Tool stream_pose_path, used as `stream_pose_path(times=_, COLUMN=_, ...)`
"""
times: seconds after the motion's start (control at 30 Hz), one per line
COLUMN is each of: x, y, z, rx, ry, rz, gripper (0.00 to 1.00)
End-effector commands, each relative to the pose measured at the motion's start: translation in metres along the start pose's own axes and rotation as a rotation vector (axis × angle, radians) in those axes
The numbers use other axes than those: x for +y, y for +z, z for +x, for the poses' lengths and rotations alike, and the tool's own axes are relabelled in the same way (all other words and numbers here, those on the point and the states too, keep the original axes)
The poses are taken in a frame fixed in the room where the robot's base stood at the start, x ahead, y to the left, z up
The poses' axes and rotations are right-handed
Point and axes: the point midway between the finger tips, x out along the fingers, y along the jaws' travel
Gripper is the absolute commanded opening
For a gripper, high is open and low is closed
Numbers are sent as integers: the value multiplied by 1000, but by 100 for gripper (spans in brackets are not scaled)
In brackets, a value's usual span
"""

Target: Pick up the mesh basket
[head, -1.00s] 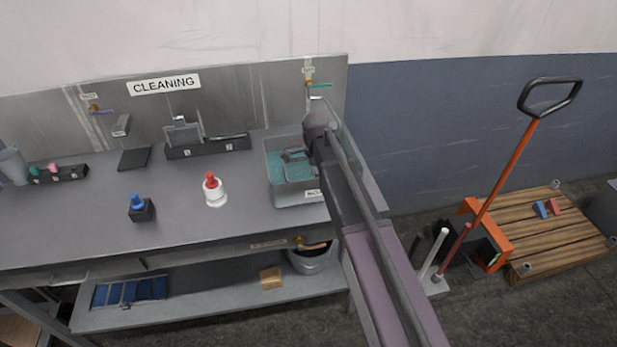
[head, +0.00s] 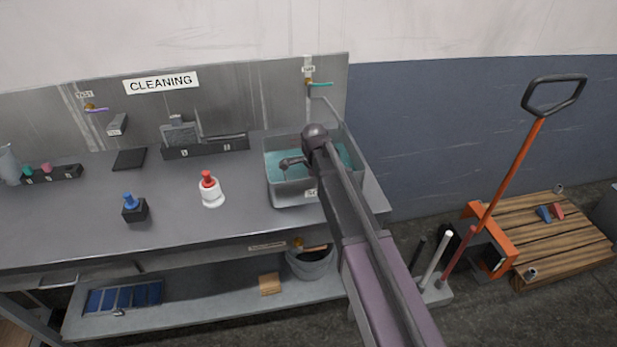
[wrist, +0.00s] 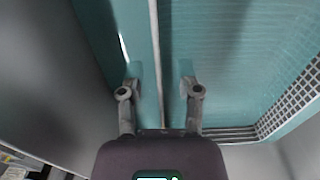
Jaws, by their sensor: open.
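The mesh basket (wrist: 292,104) shows in the wrist view as a grey mesh wall at the right, in teal liquid. A thin pale bar (wrist: 156,50) runs up between my gripper's two fingers (wrist: 160,86); I cannot tell whether it is the basket's rim or handle. The fingers stand apart, one on each side of the bar, and I see no grip on it. In the head view my gripper (head: 288,163) is over the left part of the grey sink tub (head: 293,197). My arm hides part of the tub, and the basket is hard to make out there.
The tub sits at the counter's (head: 100,225) right end, below a tap (head: 312,84). A black rack (head: 205,147) stands at the back.

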Motion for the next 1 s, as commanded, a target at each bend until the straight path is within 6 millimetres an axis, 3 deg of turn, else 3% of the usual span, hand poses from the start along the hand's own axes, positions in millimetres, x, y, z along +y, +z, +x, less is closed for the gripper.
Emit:
stream_pose_path(times=0.33, x=0, y=0, z=0, rx=0, ry=0, rz=0, gripper=44)
stream_pose_path(times=0.47, x=0, y=0, z=0, rx=0, ry=0, rz=0, gripper=6)
stream_pose_path(times=0.5, x=0, y=0, z=0, rx=0, ry=0, rz=0, gripper=0)
stream_pose_path(times=1.0, x=0, y=1, z=-1, rx=0, ry=0, rz=-1, gripper=0)
